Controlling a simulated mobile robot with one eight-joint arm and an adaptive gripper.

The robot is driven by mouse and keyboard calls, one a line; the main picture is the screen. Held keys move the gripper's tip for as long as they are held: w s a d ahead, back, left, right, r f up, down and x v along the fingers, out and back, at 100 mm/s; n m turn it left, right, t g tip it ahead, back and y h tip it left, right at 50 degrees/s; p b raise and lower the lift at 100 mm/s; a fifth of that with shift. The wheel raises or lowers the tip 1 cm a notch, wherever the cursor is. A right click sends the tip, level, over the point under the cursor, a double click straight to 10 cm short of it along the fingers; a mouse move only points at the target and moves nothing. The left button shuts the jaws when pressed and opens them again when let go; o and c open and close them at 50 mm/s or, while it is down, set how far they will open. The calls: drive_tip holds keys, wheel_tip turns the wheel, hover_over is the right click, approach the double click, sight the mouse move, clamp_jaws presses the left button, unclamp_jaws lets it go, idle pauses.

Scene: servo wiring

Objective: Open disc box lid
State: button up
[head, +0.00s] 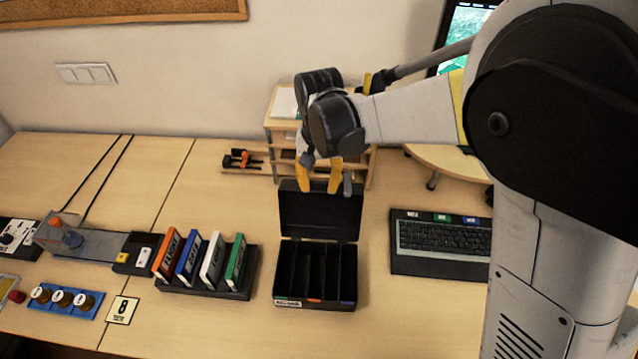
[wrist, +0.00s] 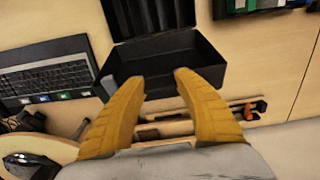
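The black disc box (head: 315,270) stands on the desk with its lid (head: 320,216) swung up and back, so the slotted inside shows empty. In the wrist view the lid (wrist: 165,62) lies just ahead of my fingers, with the slotted box body (wrist: 148,14) beyond it. My gripper (head: 320,189) has yellow fingers and hangs over the lid's top edge at the rear of the box. In the wrist view my gripper (wrist: 160,80) has its fingertips apart with nothing between them. Whether a finger touches the lid is unclear.
Several coloured cases (head: 198,258) stand in a black rack left of the box. A keyboard (head: 440,243) lies to the right. A wooden shelf unit (head: 284,133) stands behind the box, close to my gripper. A wooden tray with a red-and-black tool (head: 243,159) is at the back.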

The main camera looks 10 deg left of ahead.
clamp_jaws()
drive_tip(key=shift+s, duration=0.15)
drive_tip(key=s+t, duration=0.4)
drive_tip(key=s, duration=0.2)
drive_tip(key=shift+s+d+r, duration=0.2)
drive_tip(key=shift+s+r, duration=0.1)
drive_tip(key=shift+s, duration=0.05)
